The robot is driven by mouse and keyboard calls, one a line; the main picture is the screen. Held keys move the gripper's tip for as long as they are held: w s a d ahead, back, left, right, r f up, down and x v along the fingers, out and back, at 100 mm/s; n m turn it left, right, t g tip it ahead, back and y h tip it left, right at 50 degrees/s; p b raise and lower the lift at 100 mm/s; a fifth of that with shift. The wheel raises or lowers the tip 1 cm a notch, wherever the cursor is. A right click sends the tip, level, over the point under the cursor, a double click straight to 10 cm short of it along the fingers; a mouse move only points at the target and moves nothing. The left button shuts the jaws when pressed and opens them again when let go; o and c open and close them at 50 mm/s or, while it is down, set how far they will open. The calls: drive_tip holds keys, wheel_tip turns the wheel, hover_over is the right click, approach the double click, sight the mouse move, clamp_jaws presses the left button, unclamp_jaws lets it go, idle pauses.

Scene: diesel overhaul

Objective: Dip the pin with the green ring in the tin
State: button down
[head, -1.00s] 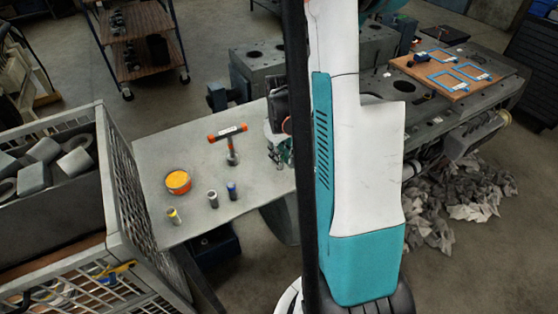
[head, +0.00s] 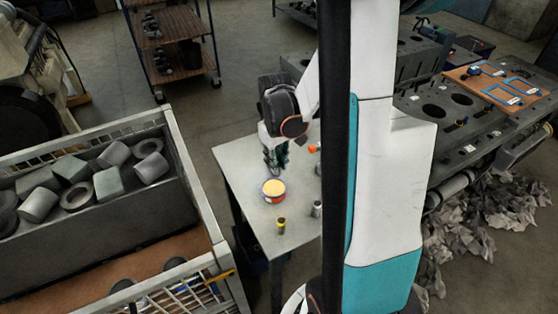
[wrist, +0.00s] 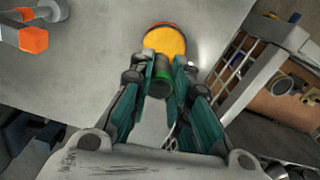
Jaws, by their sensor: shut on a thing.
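My gripper (wrist: 160,82) is shut on a dark pin with a green ring (wrist: 162,73). In the wrist view the pin shows between the fingertips, close to the near edge of the tin (wrist: 164,41). I cannot tell the height between them. The tin is round, with a yellow-orange top and an orange-red rim. In the head view the tin (head: 273,190) stands on the grey table, and my gripper (head: 275,168) is just behind and above it. The held pin is not clearly visible there.
A yellow-ringed pin (head: 281,226) and a pale-ringed pin (head: 317,208) stand on the table (head: 238,162). An orange-ended T-handle tool (wrist: 32,38) is at the wrist view's upper left. A mesh crate (head: 190,180) with grey parts stands close to the left.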

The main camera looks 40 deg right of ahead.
drive_tip(key=shift+w+a, duration=0.3)
drive_tip(key=shift+a, duration=0.1)
drive_tip(key=shift+f+b, duration=2.05)
drive_tip(key=shift+f, duration=0.8)
drive_tip(key=shift+s+f+b, duration=0.15)
drive_tip(key=shift+f+b, duration=0.45)
drive_tip(key=shift+b, duration=0.05)
drive_tip(key=shift+r, duration=0.1)
drive_tip(key=shift+r+p, duration=2.35)
drive_tip(key=shift+r, duration=1.15)
drive_tip(key=shift+f, duration=0.1)
